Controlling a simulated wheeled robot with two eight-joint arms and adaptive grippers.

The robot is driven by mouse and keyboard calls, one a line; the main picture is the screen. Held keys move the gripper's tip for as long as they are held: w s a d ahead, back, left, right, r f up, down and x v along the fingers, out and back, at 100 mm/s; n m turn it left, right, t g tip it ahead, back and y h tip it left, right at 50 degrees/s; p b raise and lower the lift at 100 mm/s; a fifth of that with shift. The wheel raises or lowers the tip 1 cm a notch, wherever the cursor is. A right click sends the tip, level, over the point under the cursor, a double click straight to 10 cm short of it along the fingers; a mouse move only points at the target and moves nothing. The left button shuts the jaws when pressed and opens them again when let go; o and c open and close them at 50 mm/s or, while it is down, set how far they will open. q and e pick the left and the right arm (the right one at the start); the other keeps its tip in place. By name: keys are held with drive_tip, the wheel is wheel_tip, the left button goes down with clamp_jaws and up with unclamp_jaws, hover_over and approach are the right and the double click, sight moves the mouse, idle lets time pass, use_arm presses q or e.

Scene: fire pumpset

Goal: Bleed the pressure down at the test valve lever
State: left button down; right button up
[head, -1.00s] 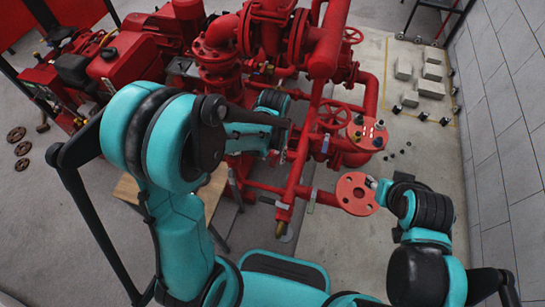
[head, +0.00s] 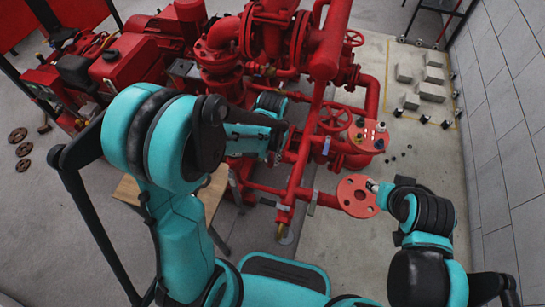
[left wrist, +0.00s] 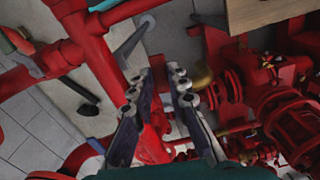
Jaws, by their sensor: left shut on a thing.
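My left gripper (head: 275,158) is down among the red pipes, left of the red handwheel (head: 334,117). In the left wrist view its two grey fingers (left wrist: 160,85) reach toward the pipework, with a brass fitting (left wrist: 203,77) just right of them. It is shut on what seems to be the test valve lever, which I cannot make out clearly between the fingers. A separate grey handle (left wrist: 133,40) sticks out from a red pipe. My right gripper (head: 372,185) is beside the red round flange (head: 357,196); its jaw opening is too small to tell.
The red engine (head: 125,62) stands at the left. A wooden-topped table (head: 130,190) is below my left arm. Grey blocks (head: 432,92) lie on the marked floor at the right, near the tiled wall (head: 505,120). Red piping crowds the middle.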

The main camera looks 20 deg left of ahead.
use_arm(q)
drive_tip(key=c, duration=1.5)
unclamp_jaws()
drive_tip(key=shift+o, duration=0.2)
